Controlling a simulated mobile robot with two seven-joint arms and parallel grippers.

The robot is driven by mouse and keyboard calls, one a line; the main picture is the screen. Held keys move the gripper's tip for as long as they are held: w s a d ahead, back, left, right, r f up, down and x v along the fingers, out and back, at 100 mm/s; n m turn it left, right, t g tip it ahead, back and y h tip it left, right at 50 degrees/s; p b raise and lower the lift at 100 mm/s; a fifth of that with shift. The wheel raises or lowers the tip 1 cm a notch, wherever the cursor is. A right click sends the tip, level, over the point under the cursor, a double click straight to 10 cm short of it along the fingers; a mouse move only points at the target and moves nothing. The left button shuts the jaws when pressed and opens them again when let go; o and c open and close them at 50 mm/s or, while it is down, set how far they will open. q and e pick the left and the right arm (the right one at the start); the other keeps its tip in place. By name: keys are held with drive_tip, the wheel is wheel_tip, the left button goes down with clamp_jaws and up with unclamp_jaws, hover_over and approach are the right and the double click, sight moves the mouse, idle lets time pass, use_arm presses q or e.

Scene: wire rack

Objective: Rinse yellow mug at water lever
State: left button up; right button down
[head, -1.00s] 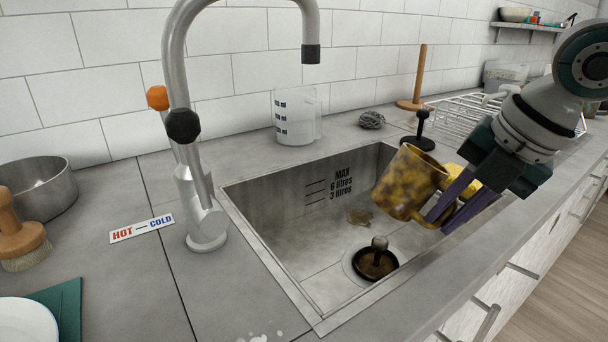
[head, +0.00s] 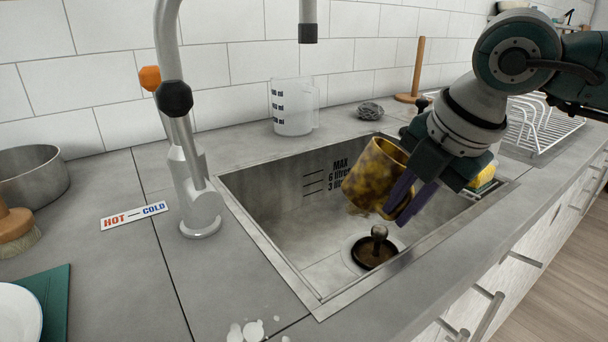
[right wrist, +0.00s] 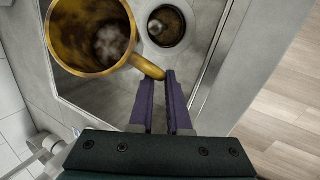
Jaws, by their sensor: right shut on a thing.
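The yellow mug (head: 374,178) has dark brown smudges and is held tilted over the right part of the sink. My right gripper (head: 405,200) is shut on its handle. In the right wrist view, the mug (right wrist: 72,48) shows whitish residue inside, and the purple fingers (right wrist: 164,98) close at the end of the handle. The tap (head: 195,190) stands left of the sink, its spout end (head: 308,33) above and left of the mug. It has an orange knob (head: 150,78) and a black knob (head: 175,98). No water shows. My left gripper is not in view.
The sink (head: 270,250) has litre marks on its back wall and a drain plug (head: 376,248) inside. A measuring jug (head: 293,108) and scourer (head: 370,111) stand behind. A yellow sponge (head: 482,177) sits at the right rim. A HOT-COLD label (head: 134,215) lies left of the tap.

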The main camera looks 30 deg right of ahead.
drive_tip(key=w+a+f+b, duration=0.1)
drive_tip(key=w+a+b, duration=0.1)
drive_tip(key=w+a, duration=0.2)
drive_tip(key=shift+w+a+f, duration=0.2)
drive_tip(key=shift+w+a, duration=0.15)
drive_tip(key=shift+a, duration=0.65)
